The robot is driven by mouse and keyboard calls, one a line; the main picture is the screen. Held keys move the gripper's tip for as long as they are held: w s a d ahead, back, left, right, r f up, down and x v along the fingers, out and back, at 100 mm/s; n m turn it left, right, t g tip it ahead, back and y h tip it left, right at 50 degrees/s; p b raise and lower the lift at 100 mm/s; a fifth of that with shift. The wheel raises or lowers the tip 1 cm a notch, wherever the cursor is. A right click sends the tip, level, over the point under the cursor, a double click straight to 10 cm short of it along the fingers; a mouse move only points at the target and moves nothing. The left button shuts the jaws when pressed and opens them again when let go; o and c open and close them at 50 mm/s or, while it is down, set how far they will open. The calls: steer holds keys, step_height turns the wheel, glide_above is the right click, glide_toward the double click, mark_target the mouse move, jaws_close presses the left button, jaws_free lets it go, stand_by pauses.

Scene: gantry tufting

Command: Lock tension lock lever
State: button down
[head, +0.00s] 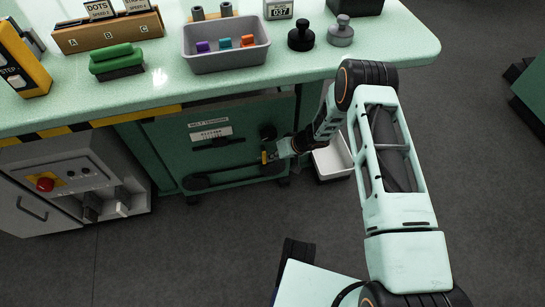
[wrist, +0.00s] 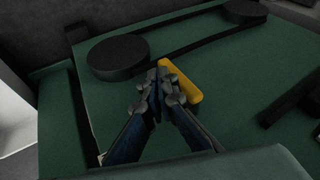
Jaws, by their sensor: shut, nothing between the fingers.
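The tension lock lever is a short yellow bar (head: 264,157) on the green panel under the table, beside the dark belt and pulleys. In the wrist view the yellow lever (wrist: 184,84) lies slanted just right of my fingertips. My gripper (wrist: 156,84) is shut and empty, its tips close beside the lever's left side. I cannot tell whether they touch it. In the head view my gripper (head: 276,152) reaches the panel from the right, and the lever's inner end is partly hidden by it.
A black pulley (wrist: 118,58) stands near my fingertips, with a belt running to another pulley (wrist: 245,11). A labelled plate (head: 210,132) is on the panel. A white bin (head: 333,158) stands under my forearm. The table edge (head: 300,78) overhangs the panel.

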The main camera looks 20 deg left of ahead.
steer(key=shift+s+r, duration=0.1)
steer(key=w+v, duration=0.1)
steer(key=v, duration=1)
steer(key=shift+s+d+r, duration=0.3)
steer(key=shift+s+r, duration=0.05)
steer(key=shift+s, duration=0.1)
